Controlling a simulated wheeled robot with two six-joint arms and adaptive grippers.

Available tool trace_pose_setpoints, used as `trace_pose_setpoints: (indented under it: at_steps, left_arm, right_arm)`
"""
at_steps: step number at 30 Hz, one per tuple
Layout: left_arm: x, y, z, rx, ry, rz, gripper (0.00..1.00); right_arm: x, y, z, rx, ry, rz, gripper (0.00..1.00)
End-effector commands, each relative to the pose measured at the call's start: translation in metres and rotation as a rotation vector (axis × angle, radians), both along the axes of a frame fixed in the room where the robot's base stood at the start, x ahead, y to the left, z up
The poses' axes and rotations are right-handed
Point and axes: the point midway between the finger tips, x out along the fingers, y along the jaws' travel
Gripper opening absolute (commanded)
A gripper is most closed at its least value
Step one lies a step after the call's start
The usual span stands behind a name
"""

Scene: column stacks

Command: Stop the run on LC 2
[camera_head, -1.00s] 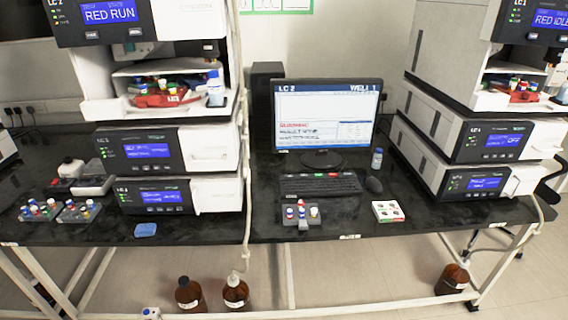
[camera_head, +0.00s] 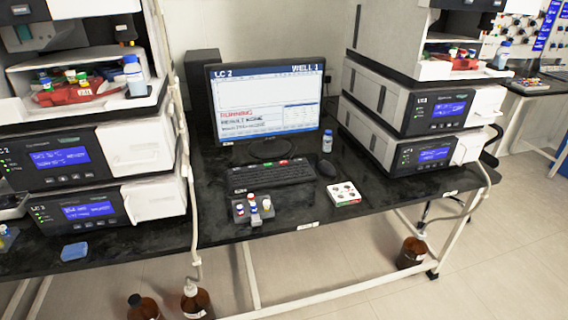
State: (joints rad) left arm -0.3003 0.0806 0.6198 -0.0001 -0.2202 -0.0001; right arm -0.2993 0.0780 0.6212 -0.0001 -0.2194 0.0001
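A monitor (camera_head: 268,105) stands on the black bench, its header reading LC 2 and WELL 1. Its screen shows RUNNING in red, with a line below that seems to read RESULT NONE. A black keyboard (camera_head: 272,176) lies in front of it, with small red and green coloured keys along its back row; their labels are too small to read. A black mouse (camera_head: 326,167) lies right of the keyboard. The left stack (camera_head: 70,155) and right stack (camera_head: 422,105) of instrument modules flank the monitor. Neither of my grippers is in view.
A small bottle (camera_head: 327,141) stands by the monitor. A blue pad (camera_head: 75,251) lies at front left. Brown bottles (camera_head: 411,253) stand on the floor.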

Motion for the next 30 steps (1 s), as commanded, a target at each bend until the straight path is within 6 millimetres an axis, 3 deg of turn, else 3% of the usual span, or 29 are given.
trace_pose_setpoints:
  at_steps: [4,9,12,30]
  left_arm:
    - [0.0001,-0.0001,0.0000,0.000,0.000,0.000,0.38]
    - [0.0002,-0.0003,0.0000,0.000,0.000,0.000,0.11]
    - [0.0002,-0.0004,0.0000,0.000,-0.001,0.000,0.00]
    - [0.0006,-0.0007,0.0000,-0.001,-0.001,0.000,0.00]
  right_arm:
    - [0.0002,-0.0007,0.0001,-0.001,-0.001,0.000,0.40]
    - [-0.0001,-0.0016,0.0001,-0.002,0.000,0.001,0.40]
    - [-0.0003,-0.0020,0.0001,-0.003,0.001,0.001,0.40]
    - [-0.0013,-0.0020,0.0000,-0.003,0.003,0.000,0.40]
